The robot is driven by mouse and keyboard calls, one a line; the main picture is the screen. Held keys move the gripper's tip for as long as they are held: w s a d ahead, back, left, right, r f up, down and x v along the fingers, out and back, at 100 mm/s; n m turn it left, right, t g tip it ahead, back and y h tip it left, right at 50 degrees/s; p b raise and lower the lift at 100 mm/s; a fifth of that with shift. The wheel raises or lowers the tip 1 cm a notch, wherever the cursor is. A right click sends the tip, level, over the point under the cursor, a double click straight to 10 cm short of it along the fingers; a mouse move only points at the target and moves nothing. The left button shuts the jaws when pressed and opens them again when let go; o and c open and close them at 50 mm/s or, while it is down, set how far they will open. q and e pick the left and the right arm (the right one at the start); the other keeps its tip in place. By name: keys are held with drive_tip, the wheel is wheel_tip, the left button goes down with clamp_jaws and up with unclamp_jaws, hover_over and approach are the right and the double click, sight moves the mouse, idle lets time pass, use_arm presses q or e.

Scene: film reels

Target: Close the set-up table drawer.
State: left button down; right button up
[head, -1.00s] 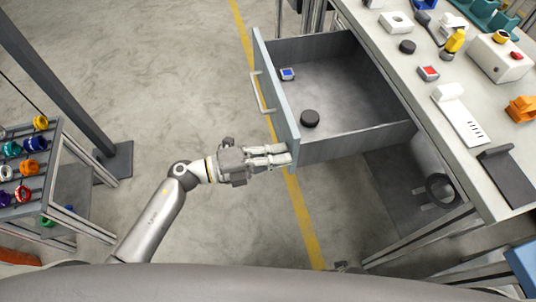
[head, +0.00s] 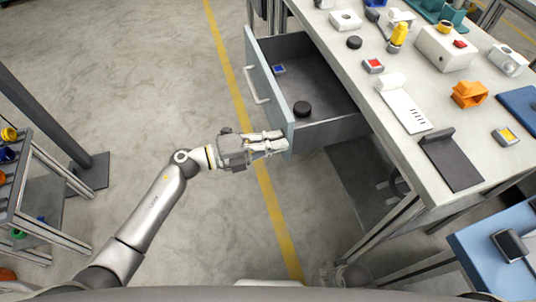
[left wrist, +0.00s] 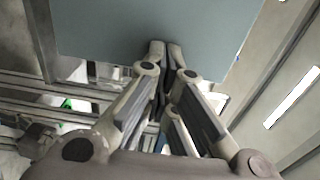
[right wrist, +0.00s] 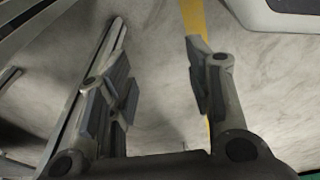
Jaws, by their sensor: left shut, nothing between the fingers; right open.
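The set-up table drawer (head: 330,128) stands partly open at the left side of the table (head: 400,140). Its blue-grey front panel (head: 268,85) carries a pale bar handle (head: 256,86). Inside lie a black round piece (head: 302,108) and a small blue piece (head: 279,69). My left gripper (head: 284,141) is shut and empty, its fingertips at the lower near end of the drawer front. In the left wrist view the fingertips (left wrist: 165,45) meet or nearly meet the panel (left wrist: 150,25); contact is unclear. My right gripper (right wrist: 160,65) is open and empty above the floor.
The tabletop holds an orange part (head: 469,95), a dark grey plate (head: 450,160) and several fixtures. A rack with coloured reels (head: 8,150) stands at the left. A blue surface (head: 490,245) is at the lower right. Floor left of the drawer is clear.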

use_arm(q)
approach(337, 124)
drive_tip(key=shift+x, duration=1.1)
drive_tip(key=b+x, duration=0.1)
drive_tip(key=x, duration=0.6)
drive_tip(key=shift+s+f+b, duration=0.1)
drive_tip(key=shift+s+b, duration=0.1)
drive_tip(key=shift+b, duration=0.1)
drive_tip(key=shift+w+d, duration=0.1)
drive_tip(key=shift+d, duration=0.2)
drive_tip(key=shift+r, duration=0.2)
use_arm(e)
wheel_tip(337, 124, up, 6)
drive_tip(key=w, duration=0.2)
drive_tip(key=shift+a, duration=0.15)
use_arm(q)
drive_tip(key=shift+d+r, duration=0.1)
use_arm(e)
drive_tip(key=shift+w, duration=0.1)
